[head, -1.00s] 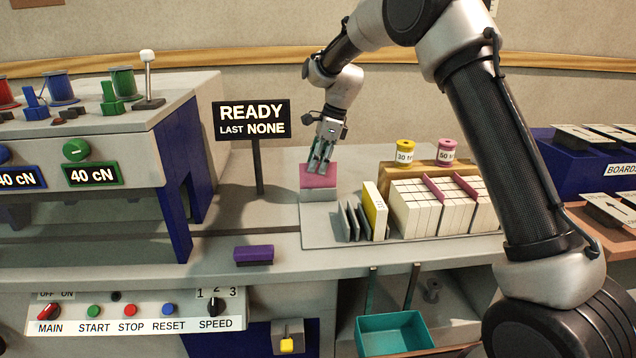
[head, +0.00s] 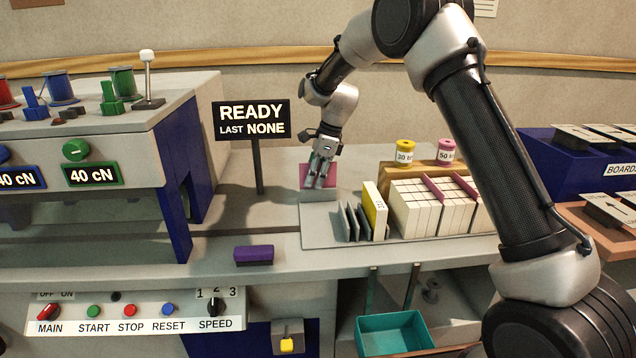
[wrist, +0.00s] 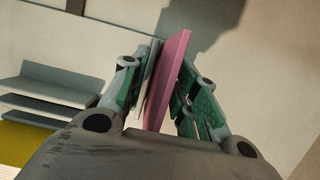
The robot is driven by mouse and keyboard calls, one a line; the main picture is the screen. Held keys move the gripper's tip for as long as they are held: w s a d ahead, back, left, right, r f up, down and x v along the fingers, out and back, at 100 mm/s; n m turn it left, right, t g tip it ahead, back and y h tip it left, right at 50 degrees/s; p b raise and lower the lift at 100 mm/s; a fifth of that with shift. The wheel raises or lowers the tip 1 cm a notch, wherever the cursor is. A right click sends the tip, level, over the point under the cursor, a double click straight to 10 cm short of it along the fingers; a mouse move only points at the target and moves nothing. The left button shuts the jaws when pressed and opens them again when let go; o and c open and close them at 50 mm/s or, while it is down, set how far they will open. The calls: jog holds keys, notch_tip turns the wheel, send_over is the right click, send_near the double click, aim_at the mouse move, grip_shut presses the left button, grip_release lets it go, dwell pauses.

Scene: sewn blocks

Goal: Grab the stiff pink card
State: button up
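The pink card (head: 331,173) stands upright behind a low grey block (head: 318,195), at the left end of the grey tray. My gripper (head: 319,176) has come down over it, and its fingers cover part of the card in the head view. In the wrist view the pink card (wrist: 172,75) stands between the two green-padded fingers (wrist: 165,95), seen almost edge-on. A thin grey-white plate (wrist: 151,75) stands close beside it, also between the fingers.
Grey dividers and a yellow card (head: 375,208) stand right of the pink card, then rows of white blocks (head: 415,208). Two spools (head: 404,152) stand behind them. The READY sign (head: 252,120) is on a post to the left. A purple block (head: 254,255) lies on the front ledge.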

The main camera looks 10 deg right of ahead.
grip_shut()
jog(key=shift+r, duration=0.1)
dwell(0.3)
